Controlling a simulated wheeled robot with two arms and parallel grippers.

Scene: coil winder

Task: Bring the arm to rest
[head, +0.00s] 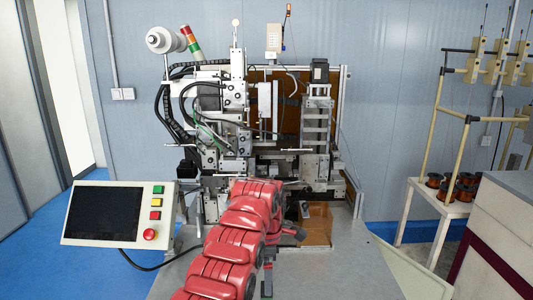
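One of my arms, made of red links, comes up from the bottom of the head view and reaches forward over the grey table (345,270) to the front of the coil winder (235,110). Its far end lies low in front of the machine, left of the brown open box (317,225). I cannot tell whether the arm touches the machine. No second gripper shows.
A control panel (105,212) with a dark screen and a red button stands left of the arm. A yellow spool rack (447,110) and a white stand (437,200) with copper spools are at the right. A white cabinet (505,230) is at the right edge. The table's right front is clear.

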